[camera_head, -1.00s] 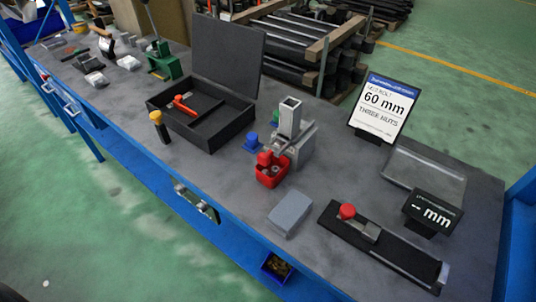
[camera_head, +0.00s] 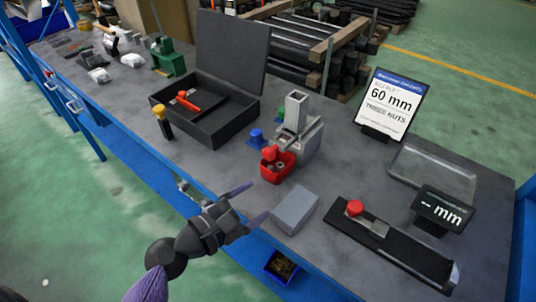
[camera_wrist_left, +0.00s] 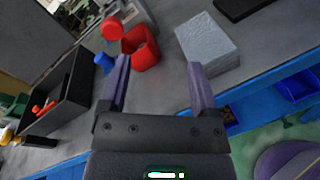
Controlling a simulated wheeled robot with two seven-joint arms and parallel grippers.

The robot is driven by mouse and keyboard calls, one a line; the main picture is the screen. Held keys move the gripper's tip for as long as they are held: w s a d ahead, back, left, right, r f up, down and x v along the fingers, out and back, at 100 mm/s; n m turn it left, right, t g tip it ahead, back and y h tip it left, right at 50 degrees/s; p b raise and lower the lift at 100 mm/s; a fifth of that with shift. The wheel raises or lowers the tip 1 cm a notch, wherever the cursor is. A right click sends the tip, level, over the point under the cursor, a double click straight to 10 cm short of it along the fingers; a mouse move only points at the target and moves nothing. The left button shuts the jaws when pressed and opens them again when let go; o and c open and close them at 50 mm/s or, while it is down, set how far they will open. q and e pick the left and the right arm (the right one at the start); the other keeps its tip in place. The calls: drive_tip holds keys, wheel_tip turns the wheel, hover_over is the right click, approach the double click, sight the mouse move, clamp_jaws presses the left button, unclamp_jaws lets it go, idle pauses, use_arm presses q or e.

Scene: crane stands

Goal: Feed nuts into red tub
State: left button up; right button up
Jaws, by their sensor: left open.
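The red tub (camera_head: 272,177) stands on the bench at the foot of a grey metal nut dispenser (camera_head: 297,132) with an upright square chute. Grey nuts (camera_head: 281,166) show inside the tub; I cannot tell how many. A red knob (camera_head: 269,153) sits just behind it. My left gripper (camera_head: 258,203) is open and empty over the bench's front edge, in front of the tub and left of a grey block. In the left wrist view the tub (camera_wrist_left: 147,56) appears beyond the fingertips, between them and nearer the left finger, with the red knob (camera_wrist_left: 112,29) beside it.
The grey block (camera_head: 295,208) lies right of the gripper. A black measuring rail (camera_head: 400,255) with a red knob and a "-- mm" display (camera_head: 438,207) stand further right. A sign (camera_head: 390,103) reads "60 mm, THREE NUTS". An open black case (camera_head: 212,125) and a yellow-handled tool (camera_head: 162,122) are left.

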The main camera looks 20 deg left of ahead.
sight(267, 156)
use_arm(q)
drive_tip(key=w+a+n, duration=0.1)
drive_tip(key=n, duration=0.1)
drive_tip(key=w+a+r+n+t+y, duration=0.1)
drive_tip(key=n, duration=0.1)
drive_tip(key=w+a+r+n+t, duration=0.1)
drive_tip(key=n, duration=0.1)
drive_tip(key=shift+a+n+y, duration=0.2)
drive_tip(key=shift+n+y, duration=0.1)
drive_tip(key=shift+y, duration=0.1)
drive_tip(key=x, duration=0.9)
drive_tip(key=shift+s, duration=0.1)
clamp_jaws()
